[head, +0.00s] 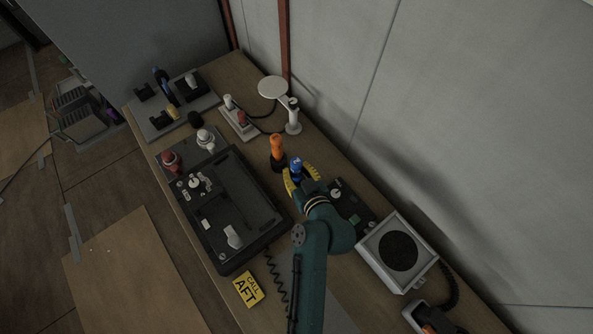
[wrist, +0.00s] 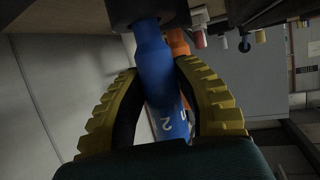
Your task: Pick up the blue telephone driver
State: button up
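The blue telephone driver (head: 296,163) stands upright beside the orange driver, its top showing between my gripper's yellow fingers. In the wrist view the blue driver (wrist: 158,85) runs between the fingers, with a white "2" near its handle end and its far end at a dark block. My gripper (head: 301,178) is around the handle. In the wrist view my gripper (wrist: 157,68) has its fingers apart, one on each side, with a narrow gap showing on the right side. A firm grip is not visible. The driver's lower part is hidden in the head view.
An orange driver (head: 277,147) stands close behind the blue one. A black console (head: 235,205) lies to the left, a grey speaker box (head: 397,252) to the right. A white lamp-like stand (head: 293,115) is farther back, near the wall.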

grip_shut()
jog(key=shift+r, duration=0.1)
